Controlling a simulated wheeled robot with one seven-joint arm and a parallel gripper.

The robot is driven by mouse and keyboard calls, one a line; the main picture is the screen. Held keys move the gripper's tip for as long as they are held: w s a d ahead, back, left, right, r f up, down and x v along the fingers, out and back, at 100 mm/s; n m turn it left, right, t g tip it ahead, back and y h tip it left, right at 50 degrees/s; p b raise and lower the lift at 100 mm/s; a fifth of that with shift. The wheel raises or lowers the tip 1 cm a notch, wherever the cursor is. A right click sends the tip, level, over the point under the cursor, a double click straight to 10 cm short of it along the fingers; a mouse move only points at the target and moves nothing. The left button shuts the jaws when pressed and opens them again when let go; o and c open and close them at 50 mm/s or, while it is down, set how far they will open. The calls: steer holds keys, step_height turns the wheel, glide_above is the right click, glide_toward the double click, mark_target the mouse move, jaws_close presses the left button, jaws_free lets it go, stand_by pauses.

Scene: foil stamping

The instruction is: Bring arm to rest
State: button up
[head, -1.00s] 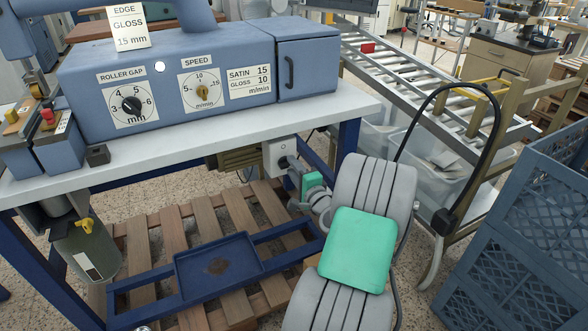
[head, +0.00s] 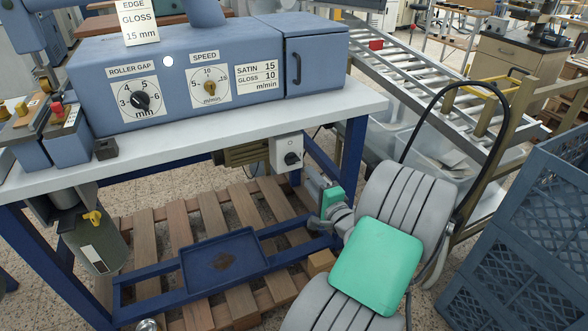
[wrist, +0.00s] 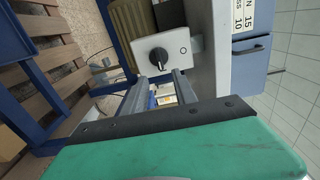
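My gripper (head: 312,176) is at the end of my grey arm with green covers, below the worktable's right end. It is in front of and below a grey switch box (head: 287,153) with a black knob, and apart from it. In the wrist view my gripper (wrist: 160,84) shows two grey fingers with a gap between them and nothing held. In the head view the fingers are small and partly hidden by my wrist.
The blue machine (head: 240,60) stands on the white-topped table (head: 230,125). A blue table leg (head: 353,150) is right beside my gripper. A blue tray (head: 190,275) and a wooden pallet (head: 150,225) lie below. A roller conveyor (head: 430,80) and blue crates (head: 530,230) stand to the right.

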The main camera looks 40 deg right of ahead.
steer(key=w+a+r+n+g+y+p, duration=0.25)
steer(key=a+n+p, duration=0.2)
steer(key=a, duration=0.45)
steer(key=w+a+r+n+g+y+p, duration=0.25)
steer(key=a+n, duration=0.35)
steer(key=a, duration=0.3)
steer(key=w+a+r+n+g+y+p, duration=0.1)
steer(key=a+r+n+g+y+p, duration=0.3)
steer(key=a, duration=0.4)
steer(key=s+a+r+n+g+h+p, duration=0.2)
steer(key=s+a+r+n+p, duration=0.1)
steer(key=s, duration=0.4)
steer(key=s+a+r+n+g+h+p, duration=0.2)
steer(key=s+a+r+n+g+p, duration=0.1)
steer(key=s+r, duration=0.4)
steer(key=shift+s+a+n+p, duration=0.55)
steer(key=shift+a+p, duration=0.7)
